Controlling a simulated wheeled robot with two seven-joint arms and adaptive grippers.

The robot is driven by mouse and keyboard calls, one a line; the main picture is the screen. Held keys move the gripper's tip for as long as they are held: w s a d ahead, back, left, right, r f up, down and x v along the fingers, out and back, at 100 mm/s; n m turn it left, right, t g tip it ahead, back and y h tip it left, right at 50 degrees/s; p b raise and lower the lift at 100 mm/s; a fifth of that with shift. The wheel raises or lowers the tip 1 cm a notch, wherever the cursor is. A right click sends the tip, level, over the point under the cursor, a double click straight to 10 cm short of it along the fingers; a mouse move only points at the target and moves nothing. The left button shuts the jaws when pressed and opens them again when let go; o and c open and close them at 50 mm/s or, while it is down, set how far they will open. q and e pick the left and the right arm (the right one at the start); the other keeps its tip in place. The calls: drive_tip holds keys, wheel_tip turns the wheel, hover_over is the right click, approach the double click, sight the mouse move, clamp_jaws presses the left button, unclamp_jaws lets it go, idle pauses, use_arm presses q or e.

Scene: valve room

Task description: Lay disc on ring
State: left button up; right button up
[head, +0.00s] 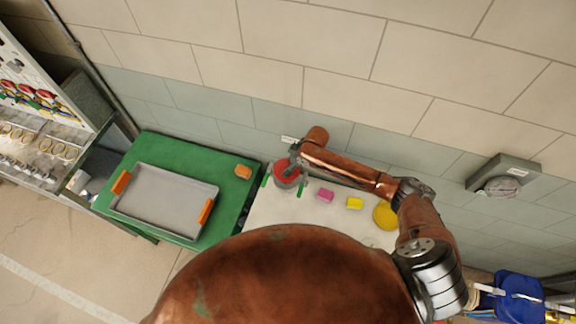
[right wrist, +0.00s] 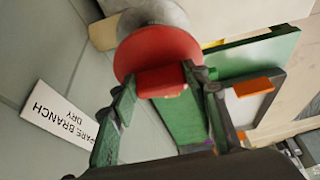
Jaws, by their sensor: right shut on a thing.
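A red disc (head: 286,170) is at the left end of the white bench, over a grey round piece (head: 287,184). In the right wrist view the disc (right wrist: 150,50) has a red block-like grip (right wrist: 165,82) standing out from its face. My right gripper (head: 293,167) is shut on this grip, with a finger on each side. The grey round piece (right wrist: 158,13) shows just beyond the disc. I cannot tell whether disc and grey piece touch. A separate ring cannot be made out under the disc. My left gripper is not in view.
Pink (head: 325,195) and yellow (head: 354,203) blocks and a yellow disc (head: 385,215) lie on the white bench (head: 262,212). A grey tray (head: 165,196) sits on a green table (head: 150,147) at left, near an orange block (head: 243,172). The wall is close behind.

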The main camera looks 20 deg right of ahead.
drive_tip(key=shift+f, duration=0.1)
idle(0.6)
drive_tip(key=shift+f+b, duration=0.6)
drive_tip(key=shift+f, duration=0.4)
drive_tip(key=shift+f, duration=0.15)
drive_tip(key=shift+f, duration=0.45)
drive_tip(key=shift+f, duration=0.65)
idle(1.6)
drive_tip(key=o, duration=1.6)
drive_tip(key=shift+o, duration=0.4)
drive_tip(key=shift+s+f, duration=0.1)
